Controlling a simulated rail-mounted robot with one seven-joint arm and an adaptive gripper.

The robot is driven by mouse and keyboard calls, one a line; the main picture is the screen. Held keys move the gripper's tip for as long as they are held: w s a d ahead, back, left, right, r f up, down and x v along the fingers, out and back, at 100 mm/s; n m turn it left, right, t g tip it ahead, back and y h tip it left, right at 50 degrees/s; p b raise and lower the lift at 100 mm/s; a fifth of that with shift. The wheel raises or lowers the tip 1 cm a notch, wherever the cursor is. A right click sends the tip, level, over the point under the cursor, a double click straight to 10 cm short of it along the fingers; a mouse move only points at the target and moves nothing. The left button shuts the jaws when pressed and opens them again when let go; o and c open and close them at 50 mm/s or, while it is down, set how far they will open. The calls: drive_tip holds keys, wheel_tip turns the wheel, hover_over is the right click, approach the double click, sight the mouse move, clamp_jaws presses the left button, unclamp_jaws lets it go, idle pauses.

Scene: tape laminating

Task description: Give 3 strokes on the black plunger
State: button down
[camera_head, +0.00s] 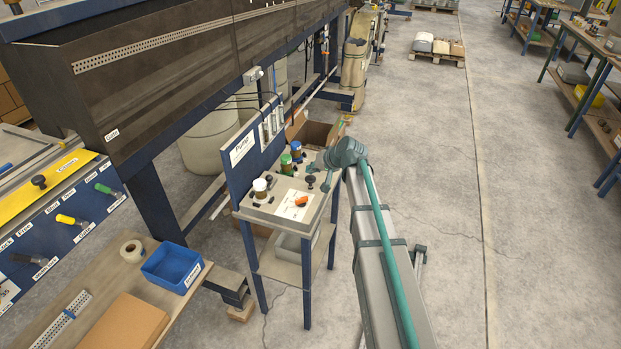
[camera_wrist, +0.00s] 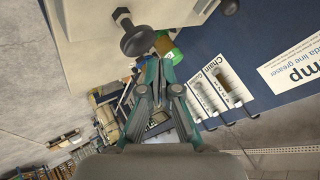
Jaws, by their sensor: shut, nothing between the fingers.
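A black round knob on a short stem (camera_wrist: 138,40), which looks like a plunger, stands out from the pale bench top in the wrist view. A second black knob (camera_wrist: 229,6) is partly cut off at the top edge. My gripper (camera_wrist: 160,66) is shut and empty.
An orange item (camera_head: 301,200) lies on a white sheet. A blue upright panel (camera_head: 246,150) stands behind. Open floor (camera_head: 430,200) lies to the right.

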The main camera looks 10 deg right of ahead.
sight(312, 178)
drive_tip(key=shift+r+p, duration=0.95)
drive_tip(key=shift+r, duration=1.4)
